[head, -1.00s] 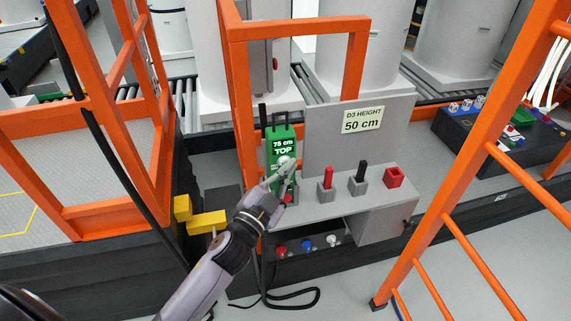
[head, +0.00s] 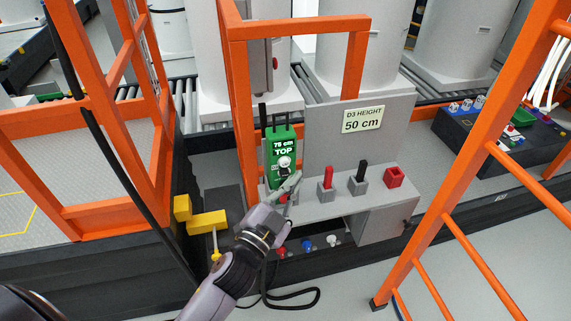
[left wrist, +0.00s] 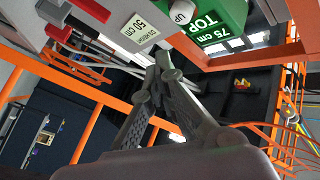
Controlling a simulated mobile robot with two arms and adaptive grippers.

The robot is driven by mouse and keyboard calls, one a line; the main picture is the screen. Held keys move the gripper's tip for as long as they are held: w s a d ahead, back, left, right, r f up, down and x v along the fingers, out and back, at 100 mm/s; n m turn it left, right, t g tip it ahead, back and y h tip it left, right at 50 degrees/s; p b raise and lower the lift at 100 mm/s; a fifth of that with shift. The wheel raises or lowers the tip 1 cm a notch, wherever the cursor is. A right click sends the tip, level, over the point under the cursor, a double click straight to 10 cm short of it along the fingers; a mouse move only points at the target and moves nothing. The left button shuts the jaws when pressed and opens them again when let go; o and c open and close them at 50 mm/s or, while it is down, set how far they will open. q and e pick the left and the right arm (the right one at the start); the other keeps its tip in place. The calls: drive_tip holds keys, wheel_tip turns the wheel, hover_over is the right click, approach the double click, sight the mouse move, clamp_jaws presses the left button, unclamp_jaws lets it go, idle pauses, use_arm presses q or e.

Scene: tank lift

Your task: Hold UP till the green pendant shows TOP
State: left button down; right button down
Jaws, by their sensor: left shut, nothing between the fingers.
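The green pendant (head: 283,150) stands at the left end of the grey console, and its screen reads 75 cm TOP. Its pale round UP button (head: 284,162) is uncovered. In the left wrist view the pendant (left wrist: 218,20) is at the top, with the UP button (left wrist: 182,12) at its edge. My left gripper (head: 295,178) is shut and empty, just below and to the right of the UP button, apart from it in the head view. In the wrist view its fingers (left wrist: 163,58) come together below the button. My right gripper is not in view.
The console holds a sign (head: 362,119) reading D3 HEIGHT 50 cm, a red lever (head: 328,177), a black lever (head: 362,171) and a red box (head: 395,177). An orange frame (head: 245,100) rises beside the pendant. An orange ladder (head: 440,210) stands at right.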

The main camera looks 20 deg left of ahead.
use_arm(q)
drive_tip(key=shift+s+d, duration=0.6)
drive_tip(key=shift+s, duration=0.3)
idle(1.0)
